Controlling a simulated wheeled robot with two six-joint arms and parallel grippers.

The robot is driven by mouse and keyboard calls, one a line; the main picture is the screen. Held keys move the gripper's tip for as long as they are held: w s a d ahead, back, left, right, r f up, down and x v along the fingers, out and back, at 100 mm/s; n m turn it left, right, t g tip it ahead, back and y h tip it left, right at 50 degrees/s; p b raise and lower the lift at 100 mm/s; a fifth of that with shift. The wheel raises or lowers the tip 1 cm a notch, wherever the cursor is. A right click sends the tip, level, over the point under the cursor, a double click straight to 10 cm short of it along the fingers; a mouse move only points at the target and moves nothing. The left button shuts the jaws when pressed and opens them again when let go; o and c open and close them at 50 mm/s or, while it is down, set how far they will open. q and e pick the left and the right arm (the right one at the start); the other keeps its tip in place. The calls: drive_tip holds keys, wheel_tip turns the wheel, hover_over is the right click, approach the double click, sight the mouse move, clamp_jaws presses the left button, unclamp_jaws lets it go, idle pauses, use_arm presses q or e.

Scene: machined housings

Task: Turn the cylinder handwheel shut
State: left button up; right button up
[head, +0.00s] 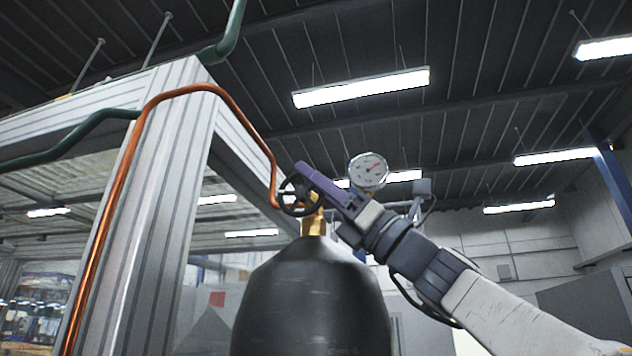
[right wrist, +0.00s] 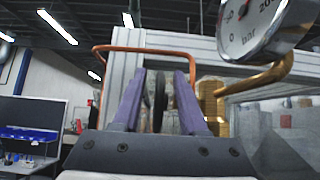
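A black gas cylinder (head: 315,300) stands upright in the head view with a brass valve (head: 313,222) on top. The black handwheel (head: 288,194) is at the valve's left side, partly hidden by my gripper. My right gripper (head: 306,180), with purple fingers, reaches in from the right at the handwheel. In the right wrist view its fingers (right wrist: 161,80) stand apart, with the handwheel (right wrist: 160,100) edge-on between them. A gap shows on each side of the wheel. My left gripper is in neither view.
A round pressure gauge (head: 369,171) sits close above my right gripper and looms at the upper right of the wrist view (right wrist: 250,22). A copper pipe (head: 133,150) arches over a pale aluminium frame post (head: 160,200) and comes down near the handwheel.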

drive_tip(key=shift+d+f+b, duration=0.25)
drive_tip(key=shift+f+b, duration=0.1)
drive_tip(key=b+v, duration=0.6)
drive_tip(key=v, duration=0.3)
drive_tip(key=shift+s+d+f, duration=0.2)
drive_tip(key=shift+d, duration=0.05)
drive_tip(key=shift+r, duration=0.1)
